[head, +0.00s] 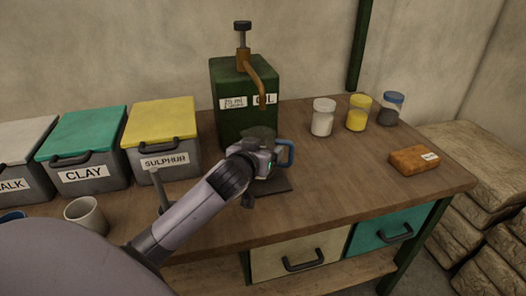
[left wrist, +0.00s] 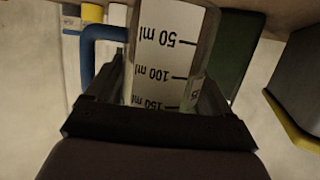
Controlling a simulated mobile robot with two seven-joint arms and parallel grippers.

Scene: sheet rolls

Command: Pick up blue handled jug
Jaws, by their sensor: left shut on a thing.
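The jug is clear with a white measuring scale marked in ml and a blue handle. In the left wrist view the jug (left wrist: 163,60) stands between my fingers, and its scale appears upside down. In the head view its blue handle (head: 286,153) sticks out to the right of my left gripper (head: 266,160), which hides most of the body. My left gripper is shut on the jug, in front of the green oil can (head: 232,90) and over a dark mat (head: 272,191). I cannot tell whether the jug touches the mat. My right gripper is not in view.
Sulphur (head: 165,112), clay (head: 85,135) and chalk (head: 22,135) bins stand left, with a cup (head: 84,214) in front. Several jars, including a white one (head: 322,120), and an orange-brown block (head: 413,161) sit right. The bench between is clear.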

